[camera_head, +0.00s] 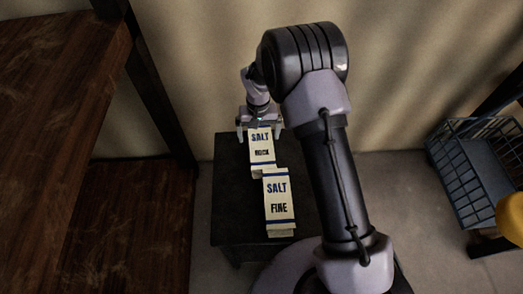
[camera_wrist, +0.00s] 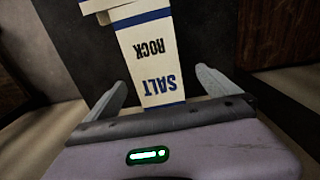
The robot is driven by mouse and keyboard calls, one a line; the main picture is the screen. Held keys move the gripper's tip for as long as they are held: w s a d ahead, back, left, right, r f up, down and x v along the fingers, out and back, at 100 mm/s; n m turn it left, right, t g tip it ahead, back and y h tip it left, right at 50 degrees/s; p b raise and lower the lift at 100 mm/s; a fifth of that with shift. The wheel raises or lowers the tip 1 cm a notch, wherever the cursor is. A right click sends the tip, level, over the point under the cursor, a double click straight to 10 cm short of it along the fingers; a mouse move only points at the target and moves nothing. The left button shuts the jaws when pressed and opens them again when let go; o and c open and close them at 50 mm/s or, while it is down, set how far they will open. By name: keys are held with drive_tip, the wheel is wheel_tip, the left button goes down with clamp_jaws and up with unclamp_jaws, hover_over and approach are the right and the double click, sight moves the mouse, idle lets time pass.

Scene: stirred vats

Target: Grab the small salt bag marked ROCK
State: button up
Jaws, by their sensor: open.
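The salt bag marked ROCK (camera_head: 262,152) is cream with blue bands and stands on a low dark table, behind the bag marked FINE (camera_head: 278,202). In the wrist view the ROCK bag (camera_wrist: 152,58) reaches down between my fingers, its SALT end nearest my palm. My gripper (camera_head: 260,130) is at the far end of the ROCK bag in the head view. In the wrist view my gripper (camera_wrist: 160,85) is open, with one finger on each side of the bag and a gap visible at both sides. Whether the bag touches my palm cannot be told.
The low dark table (camera_head: 230,190) has bare room left of the bags. A brown wooden shelf (camera_head: 60,100) stands at the left. A blue wire basket (camera_head: 478,165) is at the right, by something yellow (camera_head: 511,217). A beige wall (camera_head: 400,80) is close behind.

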sight(259, 143)
wheel_tip(259, 143, down, 4)
drive_tip(key=shift+s+d+r+b, duration=0.1)
drive_tip(key=shift+s+b, duration=0.05)
drive_tip(key=shift+b, duration=0.3)
drive_tip(key=f, duration=0.1)
drive_tip(key=f+b, duration=0.1)
drive_tip(key=f, duration=0.1)
drive_tip(key=f+b, duration=0.1)
drive_tip(key=shift+s+d+f, duration=0.3)
drive_tip(key=shift+s+d, duration=0.05)
drive_tip(key=shift+w+f, duration=0.1)
drive_tip(key=shift+c, duration=0.9)
drive_tip(key=c, duration=1.8)
drive_tip(key=shift+r, duration=0.25)
drive_tip(key=shift+c, duration=0.7)
